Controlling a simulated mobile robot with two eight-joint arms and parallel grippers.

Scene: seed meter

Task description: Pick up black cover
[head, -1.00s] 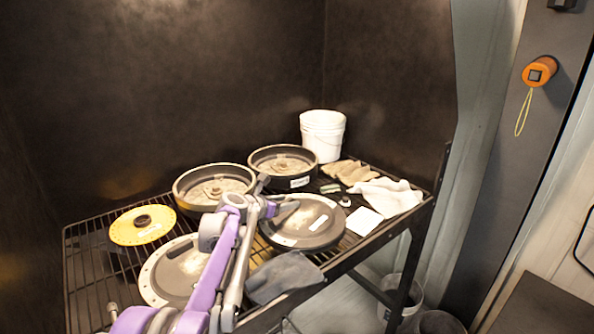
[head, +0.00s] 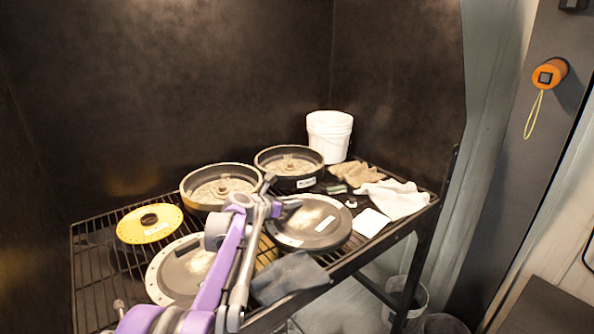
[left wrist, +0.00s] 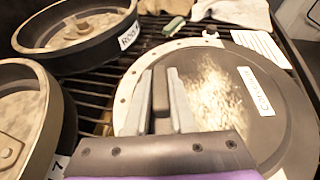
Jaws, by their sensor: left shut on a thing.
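The black cover (head: 318,226) is a dark round disc with a light rim, a pale worn patch and a white label. It lies on the wire rack, at its front middle. My left gripper (head: 283,204) reaches over its upper left edge. In the left wrist view the cover (left wrist: 262,110) fills the right side, and my left gripper (left wrist: 163,95) is shut with a dark piece between its fingers, at the cover's edge. The exact contact is partly hidden by the fingers.
Two round dark housings (head: 218,187) (head: 290,167) stand behind. A yellow disc (head: 150,223) lies left, a grey cloth (head: 290,279) in front. A white bucket (head: 329,136), brown gloves (head: 355,173), a white towel (head: 395,198) and a white card (head: 371,222) are to the right.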

